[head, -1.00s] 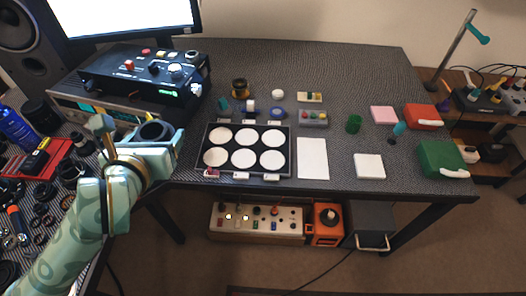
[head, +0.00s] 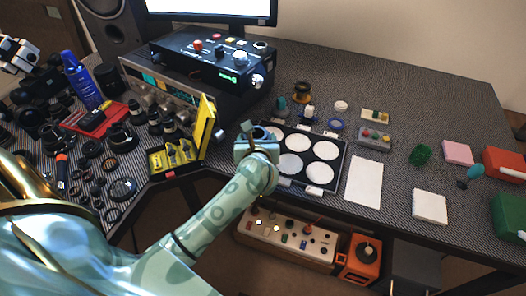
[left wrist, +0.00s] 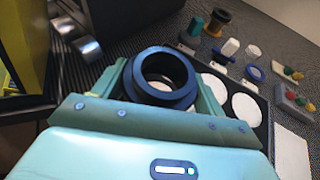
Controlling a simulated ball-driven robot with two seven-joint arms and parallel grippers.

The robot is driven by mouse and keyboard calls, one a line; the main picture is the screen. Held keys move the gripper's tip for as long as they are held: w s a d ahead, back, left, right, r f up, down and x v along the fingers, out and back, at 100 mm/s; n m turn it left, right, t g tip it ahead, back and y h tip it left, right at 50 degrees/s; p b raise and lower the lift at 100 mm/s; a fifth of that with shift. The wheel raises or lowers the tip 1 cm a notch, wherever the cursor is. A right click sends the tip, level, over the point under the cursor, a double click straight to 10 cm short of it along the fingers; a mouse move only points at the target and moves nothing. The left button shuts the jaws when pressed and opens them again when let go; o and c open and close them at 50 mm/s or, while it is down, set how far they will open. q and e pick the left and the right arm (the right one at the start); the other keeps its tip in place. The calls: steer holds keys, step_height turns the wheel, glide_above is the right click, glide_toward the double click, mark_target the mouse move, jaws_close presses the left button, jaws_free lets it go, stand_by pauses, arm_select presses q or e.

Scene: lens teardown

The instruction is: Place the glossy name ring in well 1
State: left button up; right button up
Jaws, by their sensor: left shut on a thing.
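My left gripper (head: 258,137) is shut on a dark, shiny stepped ring, which fits the glossy name ring, though I can read no lettering on it. The ring (left wrist: 160,98) shows clearly between the two fingers in the left wrist view, its opening facing up. It is held over the left end of the black sorting tray (head: 346,166). The tray has round white wells in two rows; the gripper and forearm cover part of its left side. Small labels on the tray edges are too small to read, so I cannot tell which is well 1.
An open yellow case (head: 204,125) stands close left of the gripper, its lid upright. Small parts, including a blue ring (head: 337,125), lie behind the tray. A white sheet (head: 364,182) lies to its right. Lens parts crowd the left side.

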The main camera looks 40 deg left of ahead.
arm_select(q)
steer(key=shift+w+a+f+b, duration=0.2)
steer(key=shift+w+f+b, duration=0.2)
steer(key=shift+w+f, duration=0.7)
steer(key=f+b, duration=0.1)
steer(key=f, duration=0.1)
steer(key=f+b, duration=0.1)
steer(key=f, duration=0.1)
steer(key=shift+w+a, duration=0.1)
steer(key=shift+w, duration=0.1)
steer(key=shift+r, duration=0.2)
steer(key=shift+s+f, duration=0.1)
steer(key=shift+f, duration=0.05)
arm_select(e)
steer(key=s+f, duration=0.2)
steer(key=f, duration=0.1)
steer(key=shift+d+f, duration=0.1)
steer(key=shift+d, duration=0.05)
arm_select(q)
steer(key=o, duration=0.5)
steer(key=shift+f, duration=0.1)
steer(key=o, duration=0.5)
steer(key=shift+c, duration=0.2)
arm_select(e)
steer(key=shift+w, duration=0.1)
